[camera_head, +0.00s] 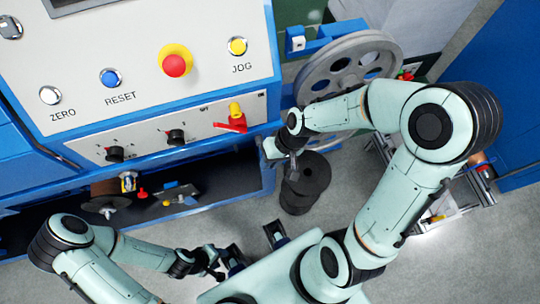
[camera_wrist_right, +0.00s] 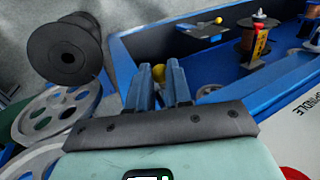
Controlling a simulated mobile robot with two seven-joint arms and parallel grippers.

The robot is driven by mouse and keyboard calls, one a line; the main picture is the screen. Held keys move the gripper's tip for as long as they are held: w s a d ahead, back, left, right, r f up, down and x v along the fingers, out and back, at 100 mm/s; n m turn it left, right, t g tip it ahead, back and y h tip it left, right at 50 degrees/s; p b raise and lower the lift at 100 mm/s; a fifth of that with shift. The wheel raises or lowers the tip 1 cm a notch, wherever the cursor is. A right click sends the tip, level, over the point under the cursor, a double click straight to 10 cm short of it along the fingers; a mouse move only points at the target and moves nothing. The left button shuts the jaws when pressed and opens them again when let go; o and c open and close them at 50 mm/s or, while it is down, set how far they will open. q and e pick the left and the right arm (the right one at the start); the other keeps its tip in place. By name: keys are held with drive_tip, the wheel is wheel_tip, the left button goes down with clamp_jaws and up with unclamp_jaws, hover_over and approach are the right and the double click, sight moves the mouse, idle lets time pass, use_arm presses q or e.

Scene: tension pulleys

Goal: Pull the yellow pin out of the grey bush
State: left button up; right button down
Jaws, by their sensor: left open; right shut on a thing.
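My right gripper (camera_head: 272,148) is at the right end of the blue machine's front, below the switch panel. In the right wrist view its two blue-grey fingers (camera_wrist_right: 160,88) are close together. A small yellow round knob (camera_wrist_right: 158,73) shows between them, likely the yellow pin's head. The gripper is shut on it. The pin's shaft and the grey bush are hidden, so I cannot tell whether the pin sits in the bush. My left gripper (camera_head: 214,266) is open and empty, low in the head view, away from the machine.
A red lever with a yellow part (camera_head: 235,114) is on the panel, close left of my right gripper. A grey spoked wheel (camera_head: 347,68) stands behind my right arm. Black spools (camera_head: 305,182) stand on the floor. The shelf below the panel holds a copper spool (camera_wrist_right: 257,35).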

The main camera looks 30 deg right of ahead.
drive_tip(key=shift+s+a+b, duration=0.2)
drive_tip(key=shift+s+a, duration=0.05)
drive_tip(key=shift+s, duration=0.7)
drive_tip(key=shift+s+a+b, duration=0.2)
drive_tip(key=shift+s, duration=0.7)
